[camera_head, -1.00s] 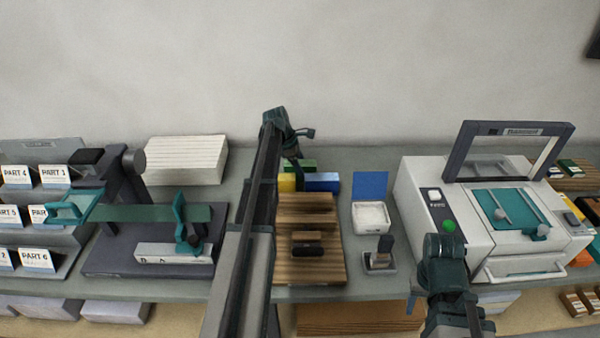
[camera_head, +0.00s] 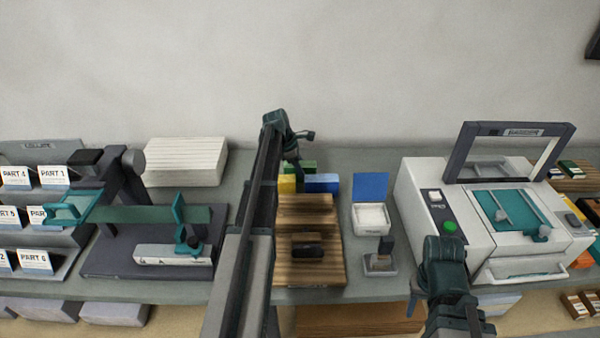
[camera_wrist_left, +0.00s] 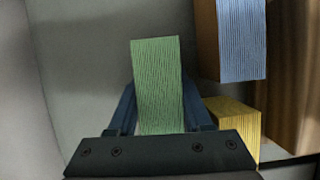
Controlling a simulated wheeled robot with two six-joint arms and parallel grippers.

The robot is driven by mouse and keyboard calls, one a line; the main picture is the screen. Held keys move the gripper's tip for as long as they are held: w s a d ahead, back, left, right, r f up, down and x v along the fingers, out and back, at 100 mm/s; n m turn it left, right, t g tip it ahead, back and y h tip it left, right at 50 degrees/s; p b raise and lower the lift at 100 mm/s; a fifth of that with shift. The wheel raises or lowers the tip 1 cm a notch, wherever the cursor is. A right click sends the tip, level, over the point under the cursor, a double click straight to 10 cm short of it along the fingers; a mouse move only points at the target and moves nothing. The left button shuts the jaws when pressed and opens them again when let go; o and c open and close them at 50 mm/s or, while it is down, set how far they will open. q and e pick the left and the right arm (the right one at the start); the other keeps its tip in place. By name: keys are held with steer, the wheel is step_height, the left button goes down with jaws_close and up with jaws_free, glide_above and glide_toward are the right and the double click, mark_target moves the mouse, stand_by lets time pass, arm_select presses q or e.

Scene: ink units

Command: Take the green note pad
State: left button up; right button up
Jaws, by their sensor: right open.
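The green note pad (camera_wrist_left: 158,85) stands between the two blue fingers of my left gripper (camera_wrist_left: 159,105) in the left wrist view. The fingers lie close along its sides; whether they press on it I cannot tell. In the head view a small green part of the pad (camera_head: 303,166) shows at the back of the counter, beside my left arm, which hides much of that spot. My right gripper (camera_head: 414,297) is open near the counter's front edge, mostly hidden by its own arm, far from the pad.
A blue pad (camera_head: 321,182) and a yellow pad (camera_head: 287,182) stand close to the green one; the wrist view shows both at right. A striped wooden board (camera_head: 318,215) lies in front. A white box with a blue lid (camera_head: 371,216) and a printing machine (camera_head: 420,195) stand further right.

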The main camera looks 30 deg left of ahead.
mark_target(303, 164)
arm_select(q)
jaws_close()
steer(key=shift+r, duration=0.1)
step_height(303, 164, up, 10)
steer(key=p, duration=1)
steer(key=shift+r+p, duration=0.15)
steer(key=shift+p, duration=0.15)
